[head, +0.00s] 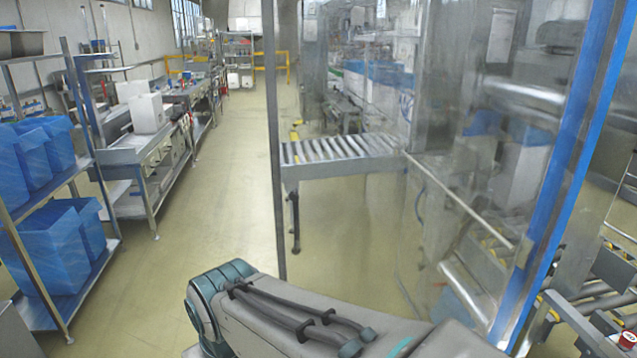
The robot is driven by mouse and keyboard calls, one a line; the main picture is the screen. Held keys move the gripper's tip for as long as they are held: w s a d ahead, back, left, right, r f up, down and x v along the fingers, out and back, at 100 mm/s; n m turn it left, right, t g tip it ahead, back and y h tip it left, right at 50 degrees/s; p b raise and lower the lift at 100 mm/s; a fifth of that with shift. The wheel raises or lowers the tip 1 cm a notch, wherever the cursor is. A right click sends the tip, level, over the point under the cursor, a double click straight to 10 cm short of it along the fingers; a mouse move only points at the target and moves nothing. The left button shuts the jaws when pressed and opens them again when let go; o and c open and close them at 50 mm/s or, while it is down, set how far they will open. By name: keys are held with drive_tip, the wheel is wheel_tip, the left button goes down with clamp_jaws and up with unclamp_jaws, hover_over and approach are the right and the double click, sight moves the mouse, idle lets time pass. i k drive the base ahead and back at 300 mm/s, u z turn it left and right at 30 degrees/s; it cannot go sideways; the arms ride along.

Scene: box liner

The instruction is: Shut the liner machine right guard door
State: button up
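A clear guard panel (455,150) of the liner machine fills the right half of the head view. A broad blue upright (563,185) edges it on the right. A thin dark upright (272,130) stands further left, beside the roller conveyor. I cannot tell for certain which of these belongs to the right guard door, or how far open the door is; no handle shows clearly. My arm crosses the bottom of the view, in front of the panel's lower part. My gripper is outside the picture.
A roller conveyor (340,150) meets the machine. Machine framing with a red button (627,339) is at the lower right. A rack with blue bins (62,250) and workbenches (145,150) line the left. The floor aisle (215,185) between is clear.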

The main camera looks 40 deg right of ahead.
sight(268, 23)
drive_tip(key=i, duration=3)
drive_tip(key=z, duration=3.95)
drive_tip(key=i, duration=0.3)
drive_tip(key=z, duration=0.15)
